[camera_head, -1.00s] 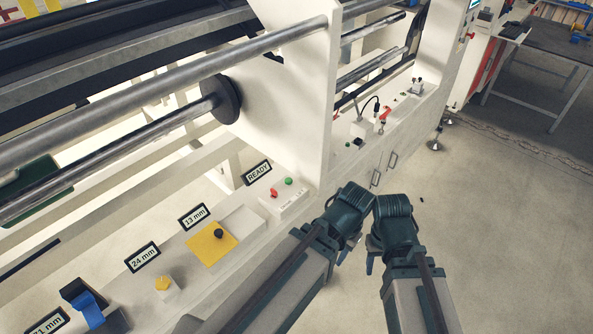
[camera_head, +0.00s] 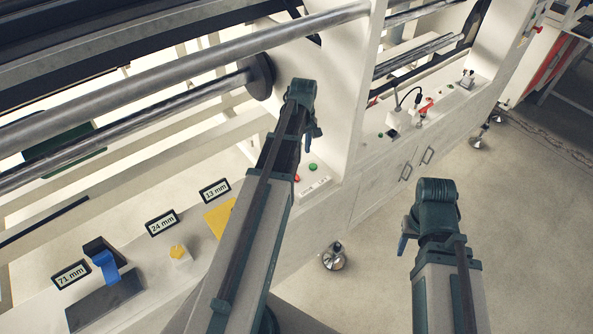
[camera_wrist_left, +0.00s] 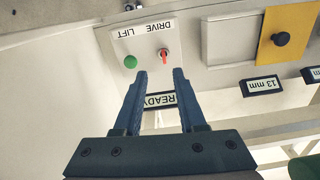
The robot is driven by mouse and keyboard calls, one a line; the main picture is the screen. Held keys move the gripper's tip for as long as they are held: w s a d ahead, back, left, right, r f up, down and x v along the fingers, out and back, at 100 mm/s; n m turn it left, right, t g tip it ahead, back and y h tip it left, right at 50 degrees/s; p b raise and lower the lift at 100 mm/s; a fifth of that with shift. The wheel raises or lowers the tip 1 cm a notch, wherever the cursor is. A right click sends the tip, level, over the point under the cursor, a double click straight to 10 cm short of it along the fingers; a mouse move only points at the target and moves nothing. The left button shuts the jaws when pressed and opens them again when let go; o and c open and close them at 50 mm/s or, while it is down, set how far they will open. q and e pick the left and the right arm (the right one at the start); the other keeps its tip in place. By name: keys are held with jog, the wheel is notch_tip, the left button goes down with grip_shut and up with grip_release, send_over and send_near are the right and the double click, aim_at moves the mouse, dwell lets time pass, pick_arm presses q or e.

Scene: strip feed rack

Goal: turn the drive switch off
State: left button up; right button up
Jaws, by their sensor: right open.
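The drive switch is a red handle (camera_wrist_left: 164,57) on a white panel under the upside-down DRIVE label (camera_wrist_left: 160,27) in the left wrist view. A sliver of the red switch (camera_head: 297,178) shows in the head view beside my left arm. The green LIFT button (camera_wrist_left: 130,62) is next to it and also shows in the head view (camera_head: 313,167). My left gripper (camera_wrist_left: 160,72) is open, its fingertips apart and just short of the switch in the picture. Any contact cannot be told. In the head view my left gripper (camera_head: 315,132) is over the panel. My right gripper (camera_head: 403,236) is open over the floor.
A READY sign (camera_wrist_left: 160,100) sits behind the left fingers. A yellow plate (camera_wrist_left: 285,30) with a black knob (camera_wrist_left: 281,38) is beside the switch panel. A white upright frame (camera_head: 345,90) stands close to my left wrist. Open floor (camera_head: 520,230) lies at the right.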

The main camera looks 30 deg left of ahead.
pick_arm(q)
jog(key=shift+n, duration=0.5)
jog(key=f+b, duration=0.4)
jog(key=a+f+b, duration=0.1)
jog(key=f+b, duration=0.4)
jog(key=a+f+b, duration=0.1)
jog(key=f+b, duration=0.3)
jog(key=b, duration=0.1)
jog(key=shift+w+a+f, duration=0.1)
jog(key=shift+w+f, duration=0.05)
jog(key=shift+f, duration=0.2)
grip_shut()
